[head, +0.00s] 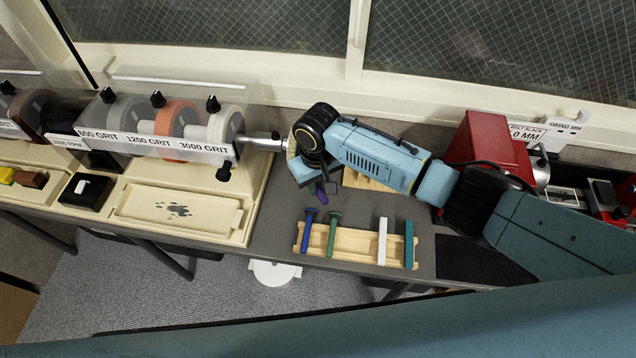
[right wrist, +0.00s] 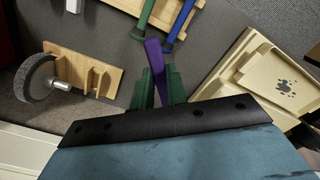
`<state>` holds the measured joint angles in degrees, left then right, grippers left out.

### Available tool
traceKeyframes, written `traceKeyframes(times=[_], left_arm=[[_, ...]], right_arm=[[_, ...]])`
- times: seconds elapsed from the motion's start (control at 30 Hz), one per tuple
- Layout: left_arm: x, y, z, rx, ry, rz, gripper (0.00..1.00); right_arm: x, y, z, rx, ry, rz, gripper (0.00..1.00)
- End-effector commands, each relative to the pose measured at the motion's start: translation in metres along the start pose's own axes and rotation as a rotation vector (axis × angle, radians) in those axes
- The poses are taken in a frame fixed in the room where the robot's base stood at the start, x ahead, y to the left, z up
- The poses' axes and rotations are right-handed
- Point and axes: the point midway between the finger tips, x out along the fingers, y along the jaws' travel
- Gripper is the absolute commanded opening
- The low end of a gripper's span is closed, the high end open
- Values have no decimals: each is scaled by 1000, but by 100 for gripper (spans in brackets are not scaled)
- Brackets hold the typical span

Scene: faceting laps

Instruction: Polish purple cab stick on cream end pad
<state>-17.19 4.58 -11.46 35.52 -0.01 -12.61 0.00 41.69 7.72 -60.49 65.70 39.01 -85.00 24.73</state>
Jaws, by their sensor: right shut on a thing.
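My right gripper (head: 318,186) is shut on the purple cab stick (head: 322,195) and holds it beyond the wooden stick rack. In the right wrist view, the purple stick (right wrist: 155,66) stands out from between the green fingers (right wrist: 158,88). The cream end pad (head: 291,148) is at the end of the metal spindle, right of the 3000 grit wheel. It is mostly hidden by my right wrist. The stick is below the pad in the picture; I cannot make out any contact. My left gripper is not in view.
The wooden rack (head: 343,244) bears blue, green, white and teal sticks. A cream tray (head: 243,221) lies left, below the grit wheels (head: 180,121). A wooden stand (right wrist: 103,76) beside a grey wheel (right wrist: 36,78) and a red machine (head: 487,145) are to the right.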

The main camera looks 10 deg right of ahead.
Motion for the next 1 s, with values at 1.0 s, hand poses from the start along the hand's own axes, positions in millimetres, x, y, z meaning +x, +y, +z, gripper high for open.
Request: traceKeyframes(times=[1.0], left_arm=[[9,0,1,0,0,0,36]], right_arm=[[0,12,-19,0,3,-1,0]])
